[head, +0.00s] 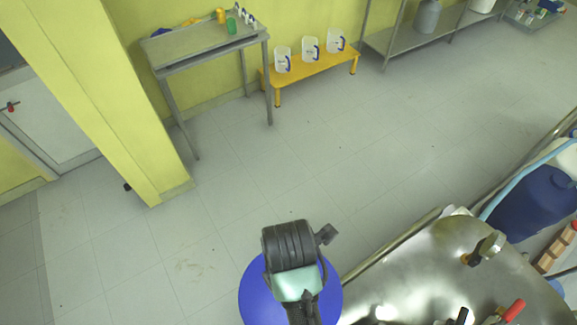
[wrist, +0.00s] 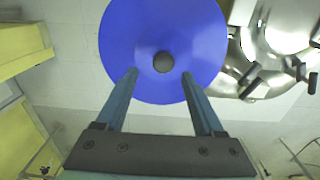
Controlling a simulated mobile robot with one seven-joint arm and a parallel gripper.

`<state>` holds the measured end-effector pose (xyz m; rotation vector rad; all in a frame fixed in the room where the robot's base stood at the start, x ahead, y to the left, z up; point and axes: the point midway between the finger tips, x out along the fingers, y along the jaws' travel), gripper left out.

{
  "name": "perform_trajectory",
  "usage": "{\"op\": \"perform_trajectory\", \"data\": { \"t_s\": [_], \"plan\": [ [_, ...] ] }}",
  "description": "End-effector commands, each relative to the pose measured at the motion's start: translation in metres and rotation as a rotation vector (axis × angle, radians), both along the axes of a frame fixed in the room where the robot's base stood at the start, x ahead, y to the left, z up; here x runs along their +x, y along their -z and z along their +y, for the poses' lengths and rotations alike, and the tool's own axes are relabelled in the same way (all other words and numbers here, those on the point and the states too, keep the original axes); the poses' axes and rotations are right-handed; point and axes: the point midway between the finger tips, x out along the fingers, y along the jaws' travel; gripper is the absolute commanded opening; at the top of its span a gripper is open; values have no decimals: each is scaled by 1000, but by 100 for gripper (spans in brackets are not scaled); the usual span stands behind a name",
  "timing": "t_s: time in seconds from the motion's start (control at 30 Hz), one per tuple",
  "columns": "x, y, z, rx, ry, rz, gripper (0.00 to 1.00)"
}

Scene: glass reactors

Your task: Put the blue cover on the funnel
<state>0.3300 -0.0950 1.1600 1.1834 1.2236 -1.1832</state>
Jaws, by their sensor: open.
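The blue cover (wrist: 150,25) is a round blue disc with a dark round knob (wrist: 163,62) at its middle. In the head view the blue cover (head: 255,303) shows at the bottom centre, partly hidden behind my arm. My gripper (wrist: 158,74) is open and empty in the wrist view. Its two fingertips overlap the disc in the picture, one on each side of the knob and slightly short of it. I cannot tell whether they touch the cover. What lies under the cover is hidden, and I cannot make out the funnel.
A shiny steel vessel top (head: 400,268) with fittings and a red handle (head: 513,310) stands right of the cover. A blue drum (head: 535,203) is at the right edge. A yellow pillar (head: 105,100) stands left. The tiled floor (head: 330,165) between is clear.

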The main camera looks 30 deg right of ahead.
Motion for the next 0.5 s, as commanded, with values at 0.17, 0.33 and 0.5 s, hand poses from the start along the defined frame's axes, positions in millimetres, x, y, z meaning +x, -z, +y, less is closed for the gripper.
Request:
{"op": "perform_trajectory", "data": {
  "t_s": [0.17,0.33,0.5],
  "plan": [
    [0,-15,0,0,1,-1,70],
    [0,-16,0,0,0,1,70],
    [20,-27,0,-14,45,-74,70]
  ]
}}
